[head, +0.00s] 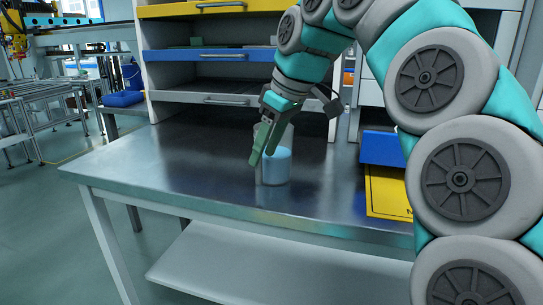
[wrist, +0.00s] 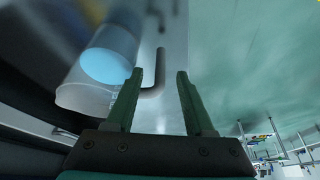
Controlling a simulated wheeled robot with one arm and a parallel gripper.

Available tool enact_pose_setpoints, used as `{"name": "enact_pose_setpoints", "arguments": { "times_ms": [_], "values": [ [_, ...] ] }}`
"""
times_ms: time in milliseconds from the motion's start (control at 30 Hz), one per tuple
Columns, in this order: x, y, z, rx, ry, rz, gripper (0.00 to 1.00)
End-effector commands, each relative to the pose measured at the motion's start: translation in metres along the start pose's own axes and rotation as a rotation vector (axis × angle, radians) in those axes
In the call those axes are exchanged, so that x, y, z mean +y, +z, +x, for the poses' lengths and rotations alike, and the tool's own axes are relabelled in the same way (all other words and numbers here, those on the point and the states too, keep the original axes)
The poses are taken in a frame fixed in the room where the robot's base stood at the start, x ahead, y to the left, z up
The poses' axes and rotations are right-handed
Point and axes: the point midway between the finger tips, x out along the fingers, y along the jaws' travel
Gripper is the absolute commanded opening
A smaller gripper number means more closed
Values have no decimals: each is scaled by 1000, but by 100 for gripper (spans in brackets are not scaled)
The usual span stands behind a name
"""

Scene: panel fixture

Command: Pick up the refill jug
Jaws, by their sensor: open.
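The refill jug (head: 277,169), clear with light blue liquid in it, stands upright on the metal bench. It also shows in the wrist view at upper left (wrist: 108,65), with a grey bent handle (wrist: 158,80) on its right side. My gripper (head: 261,157) points down at the jug's left side in the head view. In the wrist view my gripper (wrist: 160,72) is open, with its two green fingers apart and the handle showing between them. I cannot tell whether a finger touches the handle. My fingers hide part of the jug in the head view.
The metal bench top (head: 165,165) is clear to the left of the jug. Drawers with yellow (head: 205,8) and blue (head: 208,56) fronts stand behind. A blue bin (head: 382,148) and a yellow panel (head: 388,192) lie to the right, partly behind my arm.

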Motion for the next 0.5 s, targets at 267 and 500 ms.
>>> {"name": "enact_pose_setpoints", "arguments": {
  "times_ms": [267, 500],
  "values": [
    [-1, 0, 30, 0, -2, -1, 53],
    [0, 0, 46, 1, 0, 0, 53]
  ]
}}
